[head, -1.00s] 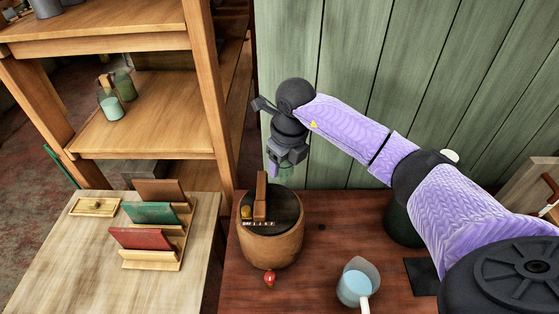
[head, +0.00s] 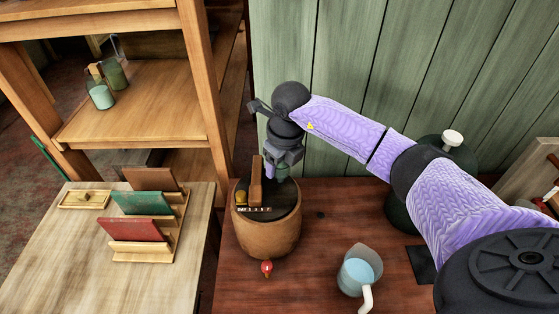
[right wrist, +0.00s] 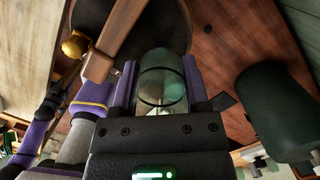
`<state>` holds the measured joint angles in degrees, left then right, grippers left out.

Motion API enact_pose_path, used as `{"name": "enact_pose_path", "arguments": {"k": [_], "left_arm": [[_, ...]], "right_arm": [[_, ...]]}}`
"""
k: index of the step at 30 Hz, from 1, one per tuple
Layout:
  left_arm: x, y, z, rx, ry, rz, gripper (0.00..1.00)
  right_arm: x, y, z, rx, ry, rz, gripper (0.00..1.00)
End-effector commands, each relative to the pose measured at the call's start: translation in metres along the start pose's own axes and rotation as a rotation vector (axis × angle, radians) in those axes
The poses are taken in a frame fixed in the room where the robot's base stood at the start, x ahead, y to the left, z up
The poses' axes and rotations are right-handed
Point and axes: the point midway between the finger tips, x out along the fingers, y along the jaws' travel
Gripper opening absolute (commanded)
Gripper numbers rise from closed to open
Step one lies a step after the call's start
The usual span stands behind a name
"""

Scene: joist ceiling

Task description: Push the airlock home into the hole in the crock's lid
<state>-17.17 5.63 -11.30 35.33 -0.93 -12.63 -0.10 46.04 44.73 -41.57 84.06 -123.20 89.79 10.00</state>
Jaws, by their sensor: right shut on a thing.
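The brown crock (head: 266,235) stands on the dark red table, with a dark round lid (head: 287,203) and an upright wooden bar (head: 256,182) across it. The lid also shows in the right wrist view (right wrist: 165,25). My right gripper (head: 281,172) is over the lid's back right part, pointing down. It is shut on the airlock, a clear greenish cylinder (right wrist: 162,80) between its purple fingers. The airlock's lower end and the hole in the lid are hidden, so I cannot tell whether they touch.
A yellow knob-like thing (head: 240,197) sits by the bar. A small red object (head: 267,267) lies in front of the crock. A jug of blue liquid (head: 358,272) stands right of it, and a dark green vessel (head: 400,213) behind. A card rack (head: 160,245) is at left.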

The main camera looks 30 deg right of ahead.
Motion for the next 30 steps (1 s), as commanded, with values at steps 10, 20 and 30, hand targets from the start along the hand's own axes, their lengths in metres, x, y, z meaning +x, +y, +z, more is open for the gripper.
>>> {"name": "enact_pose_path", "arguments": {"k": [10, 20, 30], "left_arm": [[0.001, 0.005, -0.001, -0.005, 0.001, 0.008, 0.59], [0.011, 0.008, 0.0, -0.007, -0.001, 0.013, 0.59], [0.012, 0.003, 0.002, -0.003, -0.004, 0.005, 0.59]], "right_arm": [[0.002, 0.0, 0.0, 0.0, 0.0, 0.0, 0.0], [0.013, 0.0, -0.002, 0.0, 0.001, 0.0, 0.0], [0.015, 0.0, -0.002, 0.0, 0.001, 0.0, 0.0]]}}
